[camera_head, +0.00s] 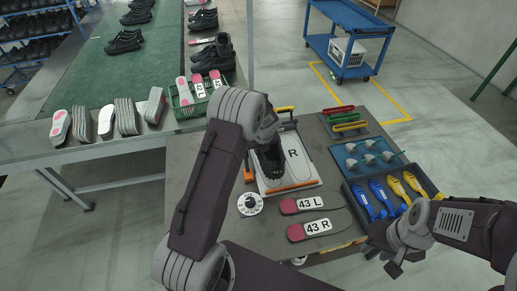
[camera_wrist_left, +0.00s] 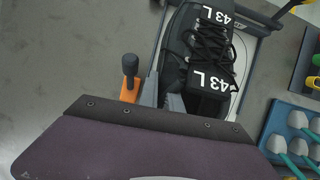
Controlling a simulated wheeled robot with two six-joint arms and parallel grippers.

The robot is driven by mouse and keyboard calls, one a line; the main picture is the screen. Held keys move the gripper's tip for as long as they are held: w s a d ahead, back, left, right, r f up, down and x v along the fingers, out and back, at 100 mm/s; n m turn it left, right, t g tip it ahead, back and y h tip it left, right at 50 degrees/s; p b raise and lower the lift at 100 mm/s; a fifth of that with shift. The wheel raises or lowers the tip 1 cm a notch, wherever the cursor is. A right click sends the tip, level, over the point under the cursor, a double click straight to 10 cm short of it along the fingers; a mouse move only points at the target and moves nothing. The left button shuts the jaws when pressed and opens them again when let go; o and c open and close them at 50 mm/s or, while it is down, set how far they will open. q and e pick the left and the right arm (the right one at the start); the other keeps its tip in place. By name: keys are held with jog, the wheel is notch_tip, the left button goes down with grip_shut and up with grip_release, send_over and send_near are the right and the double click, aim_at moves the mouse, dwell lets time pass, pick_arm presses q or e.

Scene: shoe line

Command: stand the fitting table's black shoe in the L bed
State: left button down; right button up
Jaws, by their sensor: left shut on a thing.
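The black shoe (camera_head: 268,163) has black laces and white "43 L" labels in the left wrist view (camera_wrist_left: 212,50). It is over the left half of the white two-bed fitting board (camera_head: 303,167). The R bed (camera_head: 293,153) beside it is empty. The L bed is hidden under the shoe, and I cannot tell whether the sole touches it. My left gripper (camera_head: 266,138) is shut on the shoe at its far end in the head view; the fingers are partly hidden. My right gripper (camera_head: 383,257) looks open and empty at the table's front right.
Two insoles, 43 L (camera_head: 311,203) and 43 R (camera_head: 317,227), lie in front of the board beside a white dial (camera_head: 250,204). A green crate (camera_head: 186,111) is back left.

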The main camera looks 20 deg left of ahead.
aim_at(258, 157)
pick_arm(q)
notch_tip(258, 157, down, 3)
jog(key=shift+r+b, duration=0.15)
jog(key=shift+b, duration=1)
jog(key=shift+f+b, duration=0.6)
jog(key=shift+f, duration=0.9)
jog(key=c, duration=1.5)
grip_release()
jog(key=shift+o, duration=0.2)
notch_tip(258, 157, up, 10)
jog(key=p, duration=1.1)
jog(key=shift+r, duration=0.15)
